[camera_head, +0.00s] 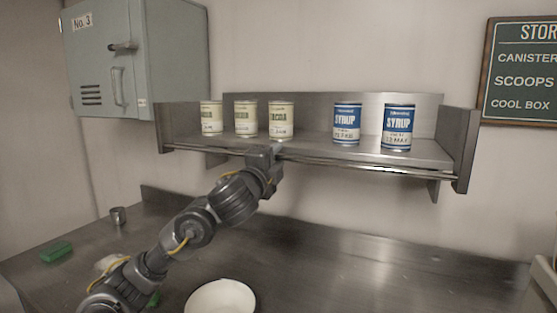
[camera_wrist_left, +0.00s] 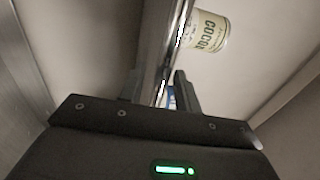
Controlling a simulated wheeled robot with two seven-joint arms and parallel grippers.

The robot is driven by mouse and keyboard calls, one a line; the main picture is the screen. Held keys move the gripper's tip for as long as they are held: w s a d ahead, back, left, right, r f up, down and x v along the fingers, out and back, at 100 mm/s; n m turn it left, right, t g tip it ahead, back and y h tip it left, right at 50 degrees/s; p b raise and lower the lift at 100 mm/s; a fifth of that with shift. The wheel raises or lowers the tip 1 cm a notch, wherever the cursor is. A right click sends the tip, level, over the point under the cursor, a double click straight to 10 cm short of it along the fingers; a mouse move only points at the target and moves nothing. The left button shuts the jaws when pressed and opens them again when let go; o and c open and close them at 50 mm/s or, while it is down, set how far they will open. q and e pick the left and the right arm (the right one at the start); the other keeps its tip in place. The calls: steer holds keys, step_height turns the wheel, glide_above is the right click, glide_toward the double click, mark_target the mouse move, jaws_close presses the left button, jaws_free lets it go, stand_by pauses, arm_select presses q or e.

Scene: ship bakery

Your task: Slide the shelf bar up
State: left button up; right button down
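The shelf bar (camera_head: 375,168) is a thin metal rail along the front of the steel wall shelf (camera_head: 310,150), low down near the shelf board. My left gripper (camera_head: 274,150) is at the bar, left of its middle. In the left wrist view the bar (camera_wrist_left: 158,45) runs down between the two fingers of my left gripper (camera_wrist_left: 160,92). The fingers stand apart, with a gap showing between them, and do not look closed on the bar. The exact contact is hard to see. My right gripper is not in view.
Three cream cans (camera_head: 245,119) stand on the shelf at left, and two blue syrup cans (camera_head: 397,128) at right. Below, the steel counter (camera_head: 340,260) holds a white bowl (camera_head: 220,298), a green block (camera_head: 56,251) and a small metal cup (camera_head: 118,216). A grey cabinet (camera_head: 150,60) hangs at left.

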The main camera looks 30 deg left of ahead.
arm_select(q)
jaws_close()
step_height(320, 180, up, 9)
steer(key=p, duration=0.7)
steer(key=shift+p, duration=0.4)
steer(key=shift+f, duration=0.2)
jaws_free()
